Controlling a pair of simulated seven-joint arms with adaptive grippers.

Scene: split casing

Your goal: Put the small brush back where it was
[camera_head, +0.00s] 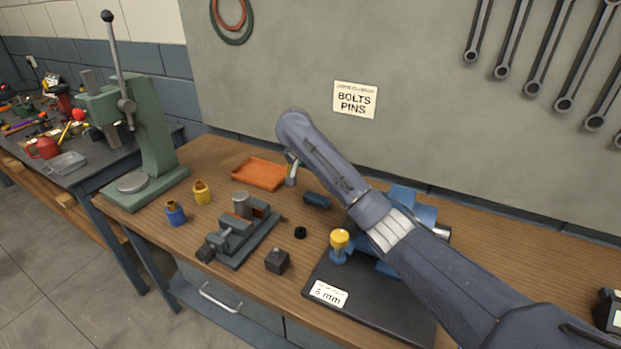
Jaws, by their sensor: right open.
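My right arm reaches in from the lower right across the bench. Its gripper (291,172) shows small and partly hidden beyond the bent forearm, pointing down beside the orange tray; its jaws are open. A thin yellowish strip shows at the gripper, too small to tell what it is. I cannot surely pick out the small brush. A short dark blue piece (316,200) lies on the wood just in front of and right of the gripper, apart from it; I cannot tell whether it is the brush. My left gripper is out of view.
A shallow orange tray (258,174) lies behind a grey vise (240,236). A yellow pot (202,193), a blue pot (175,213), a dark block (277,261) and a black ring (300,232) stand around. A black mat (345,312) holds blue casing parts under my arm. A green press (150,150) stands left.

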